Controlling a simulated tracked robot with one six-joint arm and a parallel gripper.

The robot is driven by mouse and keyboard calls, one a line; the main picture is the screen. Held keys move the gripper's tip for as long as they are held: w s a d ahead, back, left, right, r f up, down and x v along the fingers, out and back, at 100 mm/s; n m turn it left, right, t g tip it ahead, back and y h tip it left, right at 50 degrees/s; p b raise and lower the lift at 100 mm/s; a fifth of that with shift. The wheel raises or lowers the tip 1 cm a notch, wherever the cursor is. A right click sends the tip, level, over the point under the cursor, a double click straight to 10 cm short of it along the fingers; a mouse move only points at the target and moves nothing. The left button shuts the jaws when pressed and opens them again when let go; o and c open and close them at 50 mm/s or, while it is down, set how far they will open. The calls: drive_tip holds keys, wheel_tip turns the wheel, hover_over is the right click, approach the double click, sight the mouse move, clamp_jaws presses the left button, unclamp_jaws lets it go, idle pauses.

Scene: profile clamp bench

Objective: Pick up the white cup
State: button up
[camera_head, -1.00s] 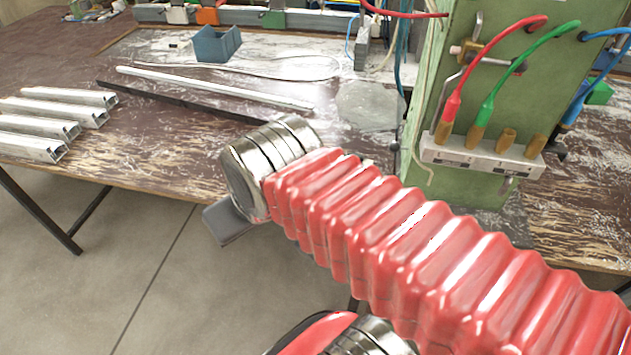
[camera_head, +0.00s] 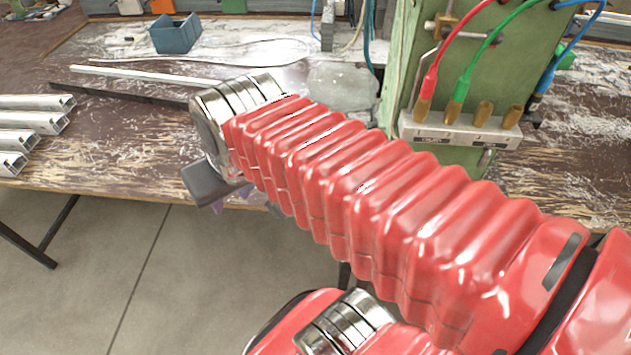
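I see no white cup in the head view. My red ribbed arm crosses the view from the lower right to a steel-ringed joint over the bench's front edge. A dark grey part and a small purplish piece show below that joint. My gripper's fingers cannot be made out; they may be hidden behind the arm. I cannot tell whether they are open or shut.
The worn wooden bench (camera_head: 130,150) holds metal profiles (camera_head: 32,122) at left, a long white bar (camera_head: 140,76) and a blue-grey open box (camera_head: 175,34) behind. A green panel (camera_head: 470,60) with coloured cables stands at right, near my arm. Floor shows in front.

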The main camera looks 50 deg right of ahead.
drive_tip(key=d+f+m+g, duration=0.2)
drive_tip(key=d+m, duration=0.4)
drive_tip(key=d, duration=0.4)
drive_tip(key=w+d+f+m+g, duration=0.1)
drive_tip(key=d+f+m+g, duration=0.1)
drive_tip(key=d+m, duration=0.4)
drive_tip(key=d+f, duration=0.1)
drive_tip(key=d, duration=0.4)
drive_tip(key=shift+w+f+y, duration=0.2)
drive_tip(key=shift+f+y, duration=0.15)
drive_tip(key=shift+y, duration=0.05)
drive_tip(key=shift+f, duration=0.1)
drive_tip(key=f, duration=0.8)
drive_tip(key=shift+w+a+f, duration=0.1)
drive_tip(key=shift+w+f, duration=0.05)
drive_tip(key=shift+w, duration=0.2)
drive_tip(key=shift+w+a+f, duration=0.1)
drive_tip(key=shift+f, duration=1.2)
drive_tip(key=shift+w+a+f, duration=0.1)
drive_tip(key=shift+f, duration=1.2)
drive_tip(key=shift+c, duration=0.5)
